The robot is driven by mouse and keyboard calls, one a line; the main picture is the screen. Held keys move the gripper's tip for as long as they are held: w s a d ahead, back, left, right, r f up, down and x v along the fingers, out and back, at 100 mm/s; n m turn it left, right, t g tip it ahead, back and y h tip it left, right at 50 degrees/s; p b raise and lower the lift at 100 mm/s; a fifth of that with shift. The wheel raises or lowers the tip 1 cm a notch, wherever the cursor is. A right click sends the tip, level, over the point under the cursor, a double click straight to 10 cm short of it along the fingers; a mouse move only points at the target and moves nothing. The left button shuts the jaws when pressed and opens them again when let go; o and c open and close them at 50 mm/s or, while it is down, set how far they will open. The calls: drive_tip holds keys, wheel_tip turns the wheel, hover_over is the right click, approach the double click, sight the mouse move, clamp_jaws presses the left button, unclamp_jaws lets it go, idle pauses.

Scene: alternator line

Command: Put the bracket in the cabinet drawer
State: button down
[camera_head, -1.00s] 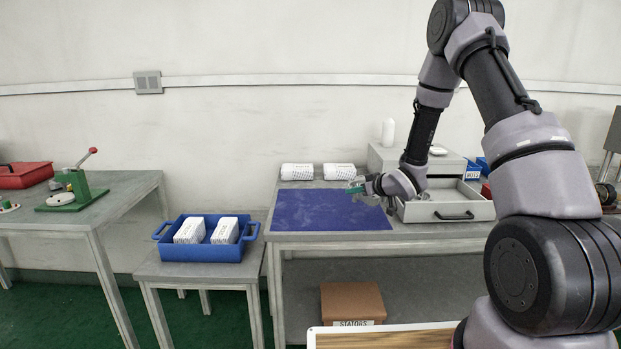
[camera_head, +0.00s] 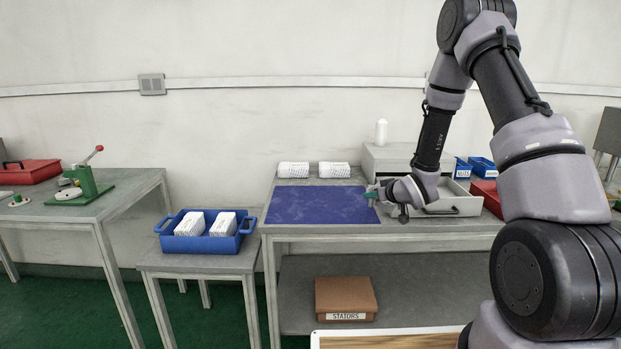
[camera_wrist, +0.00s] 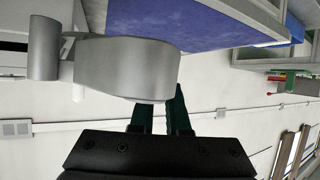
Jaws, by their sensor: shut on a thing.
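The grey metal bracket (camera_wrist: 125,68), a rounded body with a cylinder at one end, fills the upper left of the wrist view. My gripper (camera_wrist: 166,108) is shut on it. In the head view my gripper (camera_head: 374,196) is over the right edge of the blue mat, just left of the drawer front. The bracket is too small to make out there. The cabinet drawer (camera_head: 470,201) stands open on the bench, with a dark handle on its front; my wrist and forearm hide its left part. The cabinet (camera_head: 385,158) is behind it.
The blue mat (camera_head: 310,206) is bare. Two white packs (camera_head: 293,170) lie behind it, and a white bottle (camera_head: 381,131) stands on the cabinet. Blue bins (camera_head: 482,167) and a red bin (camera_head: 487,192) are right of the drawer. A blue tray (camera_head: 205,242) sits on the left stand.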

drive_tip(key=s+d+m+t+h, duration=0.1)
drive_tip(key=s+d+m+h, duration=0.3)
drive_tip(key=d, duration=0.5)
drive_tip(key=shift+m+h, duration=0.3)
drive_tip(key=shift+h, duration=0.2)
drive_tip(key=shift+a+r+v, duration=0.1)
drive_tip(key=shift+v, duration=1.05)
drive_tip(key=shift+a+r+v, duration=0.1)
drive_tip(key=shift+r+v, duration=0.05)
drive_tip(key=shift+v, duration=1)
